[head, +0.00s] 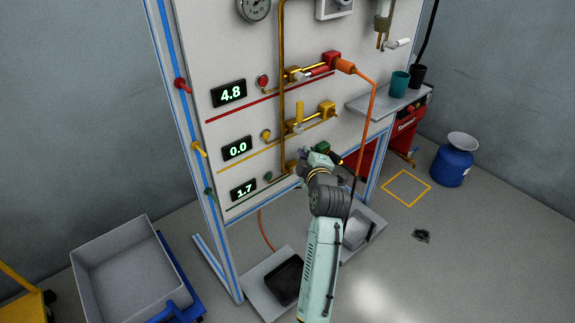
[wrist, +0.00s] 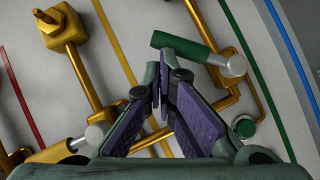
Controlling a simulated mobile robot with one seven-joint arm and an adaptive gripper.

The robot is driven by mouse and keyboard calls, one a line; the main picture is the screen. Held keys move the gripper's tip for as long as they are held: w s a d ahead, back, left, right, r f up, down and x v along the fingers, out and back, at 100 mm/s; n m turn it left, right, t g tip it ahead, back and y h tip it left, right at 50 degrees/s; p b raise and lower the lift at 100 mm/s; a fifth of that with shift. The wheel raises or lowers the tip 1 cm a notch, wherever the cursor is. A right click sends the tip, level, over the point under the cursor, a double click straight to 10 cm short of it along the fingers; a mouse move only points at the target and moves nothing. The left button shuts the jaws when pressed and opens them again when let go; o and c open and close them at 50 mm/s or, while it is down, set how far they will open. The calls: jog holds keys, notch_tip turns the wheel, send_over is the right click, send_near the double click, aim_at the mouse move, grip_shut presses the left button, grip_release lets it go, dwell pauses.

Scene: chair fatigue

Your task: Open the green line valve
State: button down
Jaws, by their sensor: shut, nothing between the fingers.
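The green line valve has a dark green lever (wrist: 185,44) with a silver hub (wrist: 237,66). In the wrist view the lever lies across its brass pipe, near the top middle. My gripper (wrist: 163,72) is shut and empty, its fingertips just below the lever; I cannot tell whether they touch it. In the head view my gripper (head: 306,157) is at the lowest line of the panel and hides the lever. A green block (head: 322,147) shows just beside it. The green line's display (head: 244,189) reads 1.7.
Above are the yellow line's upright lever (head: 299,112), its display (head: 237,148) reading 0.0, and the red line's lever (head: 315,72). An orange hose (head: 371,110) hangs right of my gripper. A shelf (head: 390,102) holds cups. A grey bin (head: 130,270) stands left; the right floor is mostly open.

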jog(key=shift+w+d+f+m+g+y, duration=0.25)
jog(key=shift+w+d+f+m+g, duration=0.2)
jog(key=shift+d+f+m, duration=0.15)
jog(key=shift+w+d+f+m+g+y, duration=0.35)
jog(key=shift+w+d+m+g, duration=0.15)
jog(key=shift+d, duration=0.2)
jog(key=shift+w+d+f+m+g+y, duration=0.2)
jog(key=shift+w+d+f+m+g, duration=0.25)
jog(key=shift+d+m, duration=0.2)
jog(key=shift+f, duration=0.15)
